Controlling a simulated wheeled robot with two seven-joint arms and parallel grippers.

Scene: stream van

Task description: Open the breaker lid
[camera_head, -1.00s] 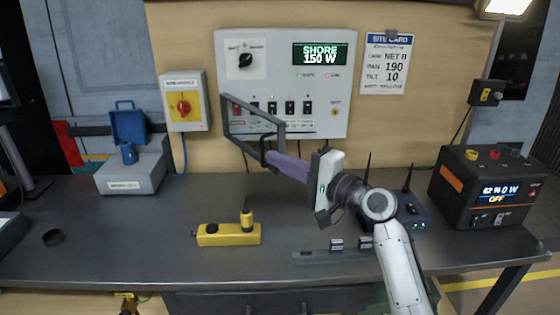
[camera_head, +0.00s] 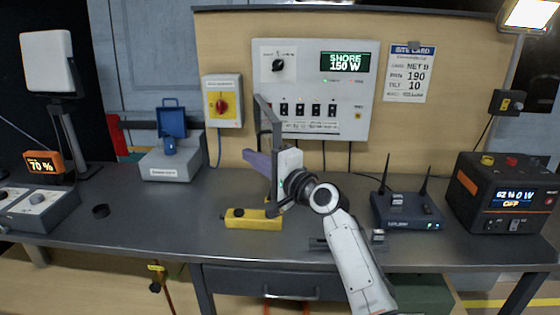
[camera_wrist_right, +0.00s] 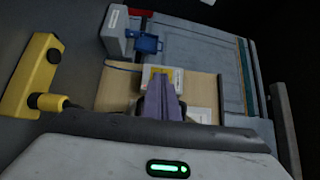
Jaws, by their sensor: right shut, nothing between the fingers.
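The breaker lid (camera_head: 268,112) is a grey frame hinged at the left edge of the white breaker panel (camera_head: 360,100). In the head view it stands out from the panel towards me, seen almost edge-on. The row of black breaker switches (camera_head: 316,110) shows uncovered to its right. The shut fingers also show in the right wrist view (camera_wrist_right: 161,100). My left gripper is not in view.
A yellow tool (camera_head: 252,221) lies on the bench below my right gripper. A red-knobbed switch box (camera_head: 223,101) is left of the panel. A router (camera_head: 408,212) and a power station (camera_head: 505,192) stand to the right.

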